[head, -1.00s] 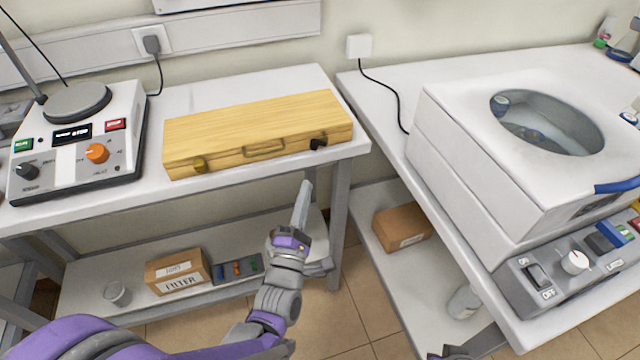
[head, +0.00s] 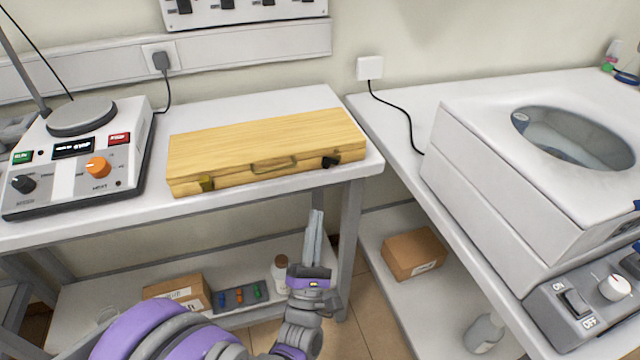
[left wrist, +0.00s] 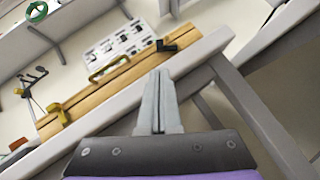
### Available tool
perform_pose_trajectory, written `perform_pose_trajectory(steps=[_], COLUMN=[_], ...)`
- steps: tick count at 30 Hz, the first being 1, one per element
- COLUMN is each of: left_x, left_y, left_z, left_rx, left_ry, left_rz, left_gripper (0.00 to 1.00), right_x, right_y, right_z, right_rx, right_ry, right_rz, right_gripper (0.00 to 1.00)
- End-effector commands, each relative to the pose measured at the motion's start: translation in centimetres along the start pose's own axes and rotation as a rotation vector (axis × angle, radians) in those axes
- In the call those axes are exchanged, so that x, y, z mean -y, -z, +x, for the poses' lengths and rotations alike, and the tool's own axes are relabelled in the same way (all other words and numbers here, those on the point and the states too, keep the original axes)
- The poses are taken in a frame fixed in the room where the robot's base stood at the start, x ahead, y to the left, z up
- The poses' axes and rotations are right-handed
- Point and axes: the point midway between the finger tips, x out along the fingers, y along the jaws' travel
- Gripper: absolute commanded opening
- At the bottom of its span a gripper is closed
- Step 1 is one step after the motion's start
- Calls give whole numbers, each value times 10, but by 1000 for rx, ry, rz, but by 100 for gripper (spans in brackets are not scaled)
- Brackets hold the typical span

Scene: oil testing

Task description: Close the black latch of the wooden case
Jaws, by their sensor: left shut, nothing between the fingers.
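The wooden case (head: 262,145) lies shut on the white table, its front with a handle (head: 273,165) facing me. The black latch (head: 330,162) is at the right end of the front. A yellow latch (head: 206,182) is at the left end. My left gripper (head: 315,213) is shut and empty, below and in front of the table edge, a little left of the black latch and apart from it. In the left wrist view the shut fingers (left wrist: 158,75) point at the case (left wrist: 125,72), and the black latch (left wrist: 166,46) shows just beyond their tips. My right gripper is out of view.
A hot plate device (head: 80,160) stands left of the case. A large white bath machine (head: 535,165) stands on the table to the right. The table's front edge (head: 290,188) lies between my gripper and the case. Boxes (head: 413,254) and a bottle sit on lower shelves.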

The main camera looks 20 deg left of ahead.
Motion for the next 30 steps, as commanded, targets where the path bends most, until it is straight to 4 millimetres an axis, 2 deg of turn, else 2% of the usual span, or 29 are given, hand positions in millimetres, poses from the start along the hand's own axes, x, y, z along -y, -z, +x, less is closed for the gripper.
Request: perform_pose_trajectory(steps=[6, 13, 18, 30], left_x=[-1, 0, 0, -1], left_y=[0, 0, 0, 0], left_z=[40, 71, 80, 81], left_rx=[-1, -1, -1, -1], left_ry=[0, 0, 1, 3], left_rz=[2, 2, 2, 4], left_gripper=[0, 0, 0, 0], right_x=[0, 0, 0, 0], right_y=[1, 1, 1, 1], right_z=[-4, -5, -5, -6], right_rx=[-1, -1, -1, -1], right_ry=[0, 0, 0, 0], right_rz=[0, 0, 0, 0], right_gripper=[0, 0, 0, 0])
